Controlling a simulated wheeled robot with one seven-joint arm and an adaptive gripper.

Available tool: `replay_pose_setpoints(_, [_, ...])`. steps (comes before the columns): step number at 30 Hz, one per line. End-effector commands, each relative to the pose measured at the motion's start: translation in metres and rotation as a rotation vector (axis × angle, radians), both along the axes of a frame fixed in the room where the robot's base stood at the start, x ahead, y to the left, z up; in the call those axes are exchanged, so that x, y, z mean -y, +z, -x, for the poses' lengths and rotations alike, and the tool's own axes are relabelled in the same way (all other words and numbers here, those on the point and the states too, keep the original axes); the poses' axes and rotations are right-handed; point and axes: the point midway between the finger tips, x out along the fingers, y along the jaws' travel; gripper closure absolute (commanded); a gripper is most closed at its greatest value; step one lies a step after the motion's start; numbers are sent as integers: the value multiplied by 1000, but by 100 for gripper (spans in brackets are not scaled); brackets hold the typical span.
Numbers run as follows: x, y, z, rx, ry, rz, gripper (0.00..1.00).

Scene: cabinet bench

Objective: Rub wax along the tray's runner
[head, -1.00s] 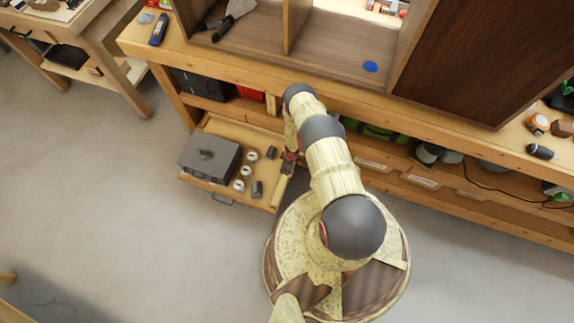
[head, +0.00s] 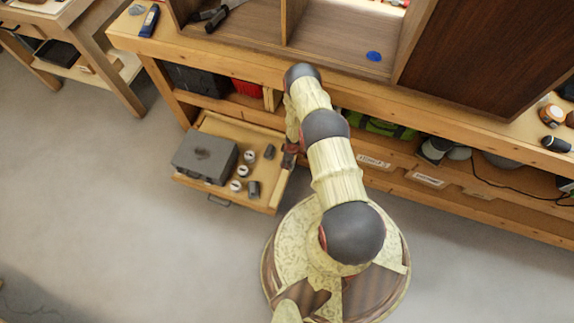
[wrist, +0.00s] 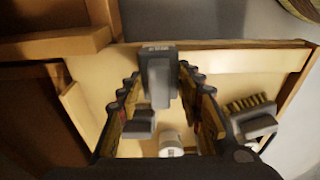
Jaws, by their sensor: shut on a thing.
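The tray (head: 262,199) is pulled out from under the bench. Its right side wall, with a long pale strip, runs across the upper part of the wrist view (wrist: 245,61); I cannot tell which part is the runner. My gripper (wrist: 160,80) is shut on a grey block with small lettering on its end, likely the wax (wrist: 158,72). The block lies over this side wall; whether it touches is unclear. In the head view my gripper (head: 289,158) is at the tray's right side, and my arm partly hides it and the block.
A grey lidded box (head: 205,158), several small cans (head: 243,171) and dark blocks (head: 254,188) sit in the tray. A brush (wrist: 252,117) lies in it too. The bench front (head: 235,66) overhangs the tray's back. Floor left of the tray is clear.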

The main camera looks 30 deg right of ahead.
Motion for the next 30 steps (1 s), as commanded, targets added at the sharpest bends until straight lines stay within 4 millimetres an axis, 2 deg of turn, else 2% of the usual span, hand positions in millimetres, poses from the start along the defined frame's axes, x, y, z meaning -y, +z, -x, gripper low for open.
replay_pose_setpoints(11, [5, 0, -3, 0, -1, 0, 88])
replay_pose_setpoints(30, [27, -1, -21, 1, 0, 0, 88])
